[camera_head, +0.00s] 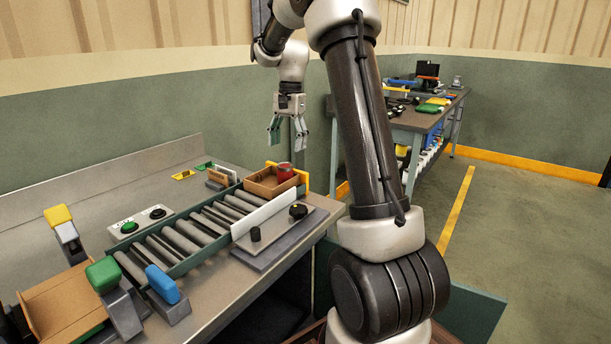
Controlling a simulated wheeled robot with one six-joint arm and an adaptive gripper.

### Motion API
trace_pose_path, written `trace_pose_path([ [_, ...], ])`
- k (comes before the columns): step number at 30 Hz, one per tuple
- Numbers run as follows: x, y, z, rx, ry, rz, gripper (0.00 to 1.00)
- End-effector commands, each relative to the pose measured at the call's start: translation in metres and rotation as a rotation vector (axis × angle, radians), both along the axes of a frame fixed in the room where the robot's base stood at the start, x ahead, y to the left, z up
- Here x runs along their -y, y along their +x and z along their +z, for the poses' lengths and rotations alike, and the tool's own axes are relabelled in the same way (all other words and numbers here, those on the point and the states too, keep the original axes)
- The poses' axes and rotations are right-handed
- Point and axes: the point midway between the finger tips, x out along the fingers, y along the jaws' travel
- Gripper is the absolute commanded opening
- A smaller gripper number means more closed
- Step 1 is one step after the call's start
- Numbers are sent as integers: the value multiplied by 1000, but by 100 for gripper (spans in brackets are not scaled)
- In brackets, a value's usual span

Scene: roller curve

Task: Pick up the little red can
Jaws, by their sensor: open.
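The little red can (285,172) stands upright at the right end of the roller conveyor, in or against a small brown tray (262,188). Its lower part is hidden by the tray's edge. My gripper (287,140) hangs above the can with its fingers pointing down. The fingers are apart with nothing between them. There is a clear gap between the fingertips and the can.
The roller conveyor (190,235) runs along the bench (225,285). A white guard plate (264,213) and a yellow bracket (305,178) stand beside the tray. Green, blue and yellow-topped blocks and a cardboard box (62,305) are at lower left. Another workbench (415,118) stands behind.

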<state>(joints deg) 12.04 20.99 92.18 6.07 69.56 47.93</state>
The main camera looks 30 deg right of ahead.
Motion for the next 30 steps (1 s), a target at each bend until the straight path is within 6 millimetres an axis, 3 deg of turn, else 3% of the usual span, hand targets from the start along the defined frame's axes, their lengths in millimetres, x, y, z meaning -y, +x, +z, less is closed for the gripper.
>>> trace_pose_path([
  [8, -2, -4, -2, -33, 4, -127, 68],
  [24, -15, -7, -71, -33, 3, -135, 68],
  [30, -16, -7, -77, -32, 2, -134, 68],
])
